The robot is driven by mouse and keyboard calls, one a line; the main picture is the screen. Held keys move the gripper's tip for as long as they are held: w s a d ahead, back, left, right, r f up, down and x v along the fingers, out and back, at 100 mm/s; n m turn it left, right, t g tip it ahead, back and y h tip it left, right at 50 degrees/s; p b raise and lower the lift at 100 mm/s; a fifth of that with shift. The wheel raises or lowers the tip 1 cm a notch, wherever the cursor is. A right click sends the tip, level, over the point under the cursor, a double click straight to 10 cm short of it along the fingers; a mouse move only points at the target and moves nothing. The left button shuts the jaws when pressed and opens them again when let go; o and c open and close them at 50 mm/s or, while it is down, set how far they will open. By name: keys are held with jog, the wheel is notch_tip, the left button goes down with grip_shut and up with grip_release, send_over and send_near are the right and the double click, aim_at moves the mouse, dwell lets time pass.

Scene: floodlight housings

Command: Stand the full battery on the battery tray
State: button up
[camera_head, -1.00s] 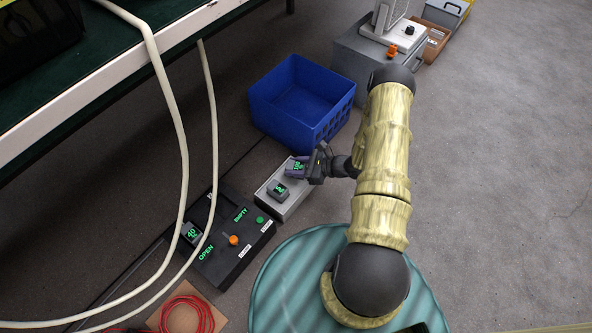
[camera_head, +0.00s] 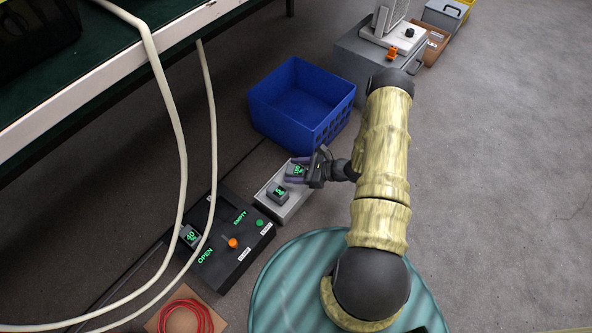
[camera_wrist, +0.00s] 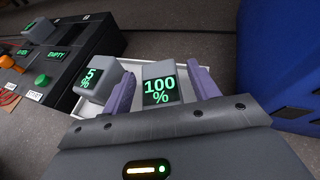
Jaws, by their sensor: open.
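The full battery (camera_wrist: 160,85), a grey block with a green "100%" display, is in the light grey tray (camera_head: 293,207). It also shows in the head view (camera_head: 297,170) at the tray's far end. My gripper (camera_wrist: 162,88) is open, with one purple finger on each side of this battery; small gaps seem to show beside it. Its lower part is hidden behind my gripper body in the wrist view. A second battery (camera_wrist: 97,78) reading "5%" is in the same tray, just left of my left finger; it also shows in the head view (camera_head: 278,193).
A black box (camera_head: 232,262) with an orange knob, a green button and "OPEN" and "EMPTY" displays adjoins the tray; a "40" battery (camera_head: 190,235) sits on it. A blue crate (camera_head: 335,125) stands just beyond the tray. Pale cables hang at left. Floor at right is clear.

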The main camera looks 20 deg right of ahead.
jog(key=p+v, duration=0.6)
jog(key=v, duration=0.6)
jog(key=s+a+r+n+g+h, duration=0.1)
jog(key=s+a+r+n+h, duration=0.2)
jog(key=r+n, duration=0.5)
jog(key=s+a+r+n+g+h, duration=0.2)
jog(key=r+n, duration=0.6)
jog(key=r, duration=0.6)
jog(key=s+a+r+n+g+h, duration=0.1)
jog(key=s+a+r+n+h, duration=0.3)
jog(key=r+n, duration=0.4)
notch_tip(320, 180, up, 3)
jog(key=a+h, duration=0.1)
jog(key=h, duration=0.1)
jog(key=shift+a+g+h, duration=0.25)
jog(key=shift+g+h, duration=0.05)
